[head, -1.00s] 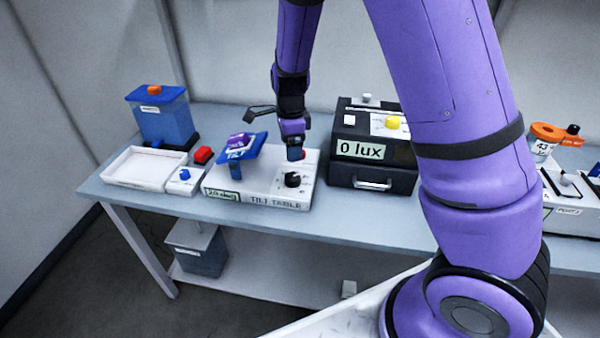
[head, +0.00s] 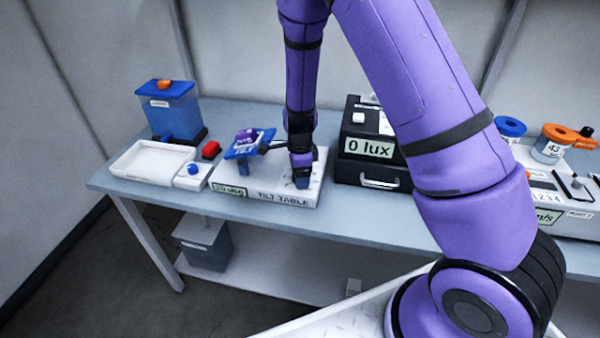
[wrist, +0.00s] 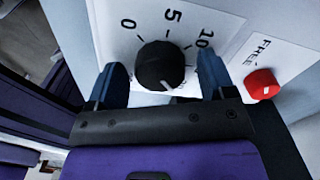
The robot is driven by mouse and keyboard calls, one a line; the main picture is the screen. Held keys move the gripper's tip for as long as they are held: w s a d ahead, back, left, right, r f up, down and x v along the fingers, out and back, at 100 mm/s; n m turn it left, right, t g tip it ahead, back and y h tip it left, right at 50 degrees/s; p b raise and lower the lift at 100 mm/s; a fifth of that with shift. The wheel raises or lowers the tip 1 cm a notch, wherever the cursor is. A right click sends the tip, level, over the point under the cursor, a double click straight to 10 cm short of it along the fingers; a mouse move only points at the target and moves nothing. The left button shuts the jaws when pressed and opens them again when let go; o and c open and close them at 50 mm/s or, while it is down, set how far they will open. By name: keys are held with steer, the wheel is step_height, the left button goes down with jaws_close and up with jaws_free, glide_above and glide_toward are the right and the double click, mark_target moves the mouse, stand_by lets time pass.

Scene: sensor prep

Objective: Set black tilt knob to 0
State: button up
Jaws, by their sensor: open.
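The black tilt knob (wrist: 160,62) sits on the white top of the tilt table (head: 262,201). In the wrist view the dial reads 0, 5 and 10 around it, and a white mark on the knob faces the lower right, away from the 0. My gripper (wrist: 162,80) is open, with one blue finger on each side of the knob; whether they touch it I cannot tell. In the head view my gripper (head: 302,180) is down at the tilt table and hides the knob. The tilted blue plate (head: 250,145) stands at the table's left.
A red knob (wrist: 262,83) beside the word FREE lies close to the right finger. The black box reading 0 lux (head: 370,147) stands just right of the tilt table. A white tray (head: 128,172) and a small blue-button box (head: 193,177) stand to the left.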

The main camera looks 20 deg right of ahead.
steer(key=c, duration=0.9)
